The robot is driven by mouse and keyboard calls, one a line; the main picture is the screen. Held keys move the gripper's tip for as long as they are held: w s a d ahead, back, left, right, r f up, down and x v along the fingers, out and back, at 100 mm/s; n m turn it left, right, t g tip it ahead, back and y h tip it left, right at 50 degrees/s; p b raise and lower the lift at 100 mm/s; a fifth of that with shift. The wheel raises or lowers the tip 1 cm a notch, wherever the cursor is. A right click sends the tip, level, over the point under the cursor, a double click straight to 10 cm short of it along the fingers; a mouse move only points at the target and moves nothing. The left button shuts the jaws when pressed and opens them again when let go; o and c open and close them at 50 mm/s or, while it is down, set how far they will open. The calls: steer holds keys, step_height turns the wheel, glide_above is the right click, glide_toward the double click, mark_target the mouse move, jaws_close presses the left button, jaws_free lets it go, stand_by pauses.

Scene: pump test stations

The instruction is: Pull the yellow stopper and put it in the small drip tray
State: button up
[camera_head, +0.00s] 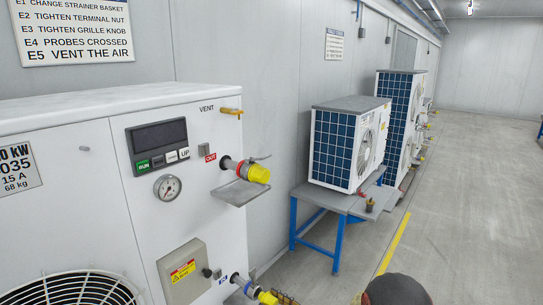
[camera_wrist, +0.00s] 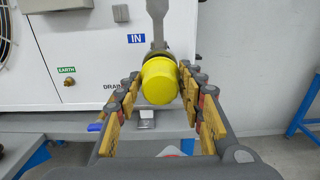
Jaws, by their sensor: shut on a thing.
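A yellow stopper (camera_wrist: 160,82) sits between the two fingers of my gripper (camera_wrist: 157,88) in the wrist view, in front of the valve (camera_wrist: 157,28) below the blue IN label. My gripper is shut on it. It also shows at the bottom edge of the head view (camera_head: 268,298), in line with the IN port; whether it is still seated there cannot be told. A second yellow stopper (camera_head: 258,174) is on the OUT port, apart from my gripper. A small grey tray (camera_head: 237,193) is fixed to the panel below the OUT port and looks empty.
The white unit (camera_head: 70,130) has a gauge (camera_head: 168,187), a display (camera_head: 158,136) and a grey box (camera_head: 184,272). Another unit (camera_head: 345,145) stands on a blue-legged bench (camera_head: 338,200) beyond.

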steer(key=shift+d, duration=0.1)
stand_by(0.3)
steer(key=shift+p+v, duration=0.3)
steer(key=shift+v, duration=1.2)
steer(key=shift+f, duration=0.1)
